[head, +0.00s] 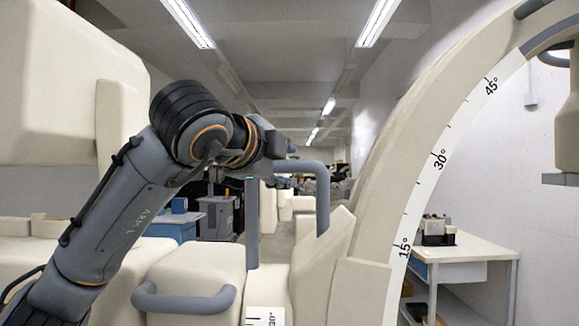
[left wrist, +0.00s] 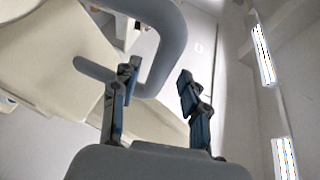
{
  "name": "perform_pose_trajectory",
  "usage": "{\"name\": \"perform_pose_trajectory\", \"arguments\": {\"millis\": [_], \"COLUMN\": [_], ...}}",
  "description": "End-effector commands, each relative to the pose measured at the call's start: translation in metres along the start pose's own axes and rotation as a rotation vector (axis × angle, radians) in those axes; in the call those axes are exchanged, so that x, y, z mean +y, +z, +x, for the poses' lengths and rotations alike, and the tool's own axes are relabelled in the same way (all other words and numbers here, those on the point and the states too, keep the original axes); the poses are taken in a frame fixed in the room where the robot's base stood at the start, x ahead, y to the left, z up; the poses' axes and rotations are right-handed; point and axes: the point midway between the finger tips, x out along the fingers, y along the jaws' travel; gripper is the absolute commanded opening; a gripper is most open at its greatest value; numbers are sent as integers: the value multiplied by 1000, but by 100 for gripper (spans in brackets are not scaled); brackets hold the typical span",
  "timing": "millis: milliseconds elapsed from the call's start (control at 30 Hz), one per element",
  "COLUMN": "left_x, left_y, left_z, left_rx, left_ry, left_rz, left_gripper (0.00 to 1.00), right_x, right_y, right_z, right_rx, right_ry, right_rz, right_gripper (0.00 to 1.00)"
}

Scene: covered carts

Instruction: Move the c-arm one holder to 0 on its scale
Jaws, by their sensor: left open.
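The c-arm (head: 395,150) is a large beige arc on the right of the head view, with a white scale strip (head: 437,160) marked 15°, 30° and 45°. A beige holder block (head: 338,240) at its lower left carries a grey looped handle (head: 323,195); I take this for the holder. Its 0 mark and pointer do not show. My left gripper (head: 284,150) is at the handle's top bar. In the left wrist view, the open gripper (left wrist: 157,76) has the bent grey handle (left wrist: 172,45) passing beyond and between its fingers; contact cannot be told. My right gripper is out of view.
A white table (head: 465,247) stands behind the arc. A large beige body (head: 70,85) fills the upper left. An aisle runs back through the middle.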

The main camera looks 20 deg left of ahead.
Motion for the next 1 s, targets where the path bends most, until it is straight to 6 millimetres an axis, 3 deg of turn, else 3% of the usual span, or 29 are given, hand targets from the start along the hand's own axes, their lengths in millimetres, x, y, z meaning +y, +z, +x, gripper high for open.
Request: {"name": "perform_pose_trajectory", "arguments": {"millis": [300, 500, 1000], "left_x": [-2, -1, -1], "left_y": [1, 1, 2], "left_z": [-56, -82, -92], "left_rx": [0, 0, -1], "left_ry": [-5, -4, -2], "left_rz": [-1, -1, -1], "left_gripper": [45, 45, 45], "right_x": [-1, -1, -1], "right_y": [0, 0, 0], "right_z": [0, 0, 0], "right_rx": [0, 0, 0], "right_ry": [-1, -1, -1], "right_rz": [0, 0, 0], "right_gripper": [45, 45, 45]}}
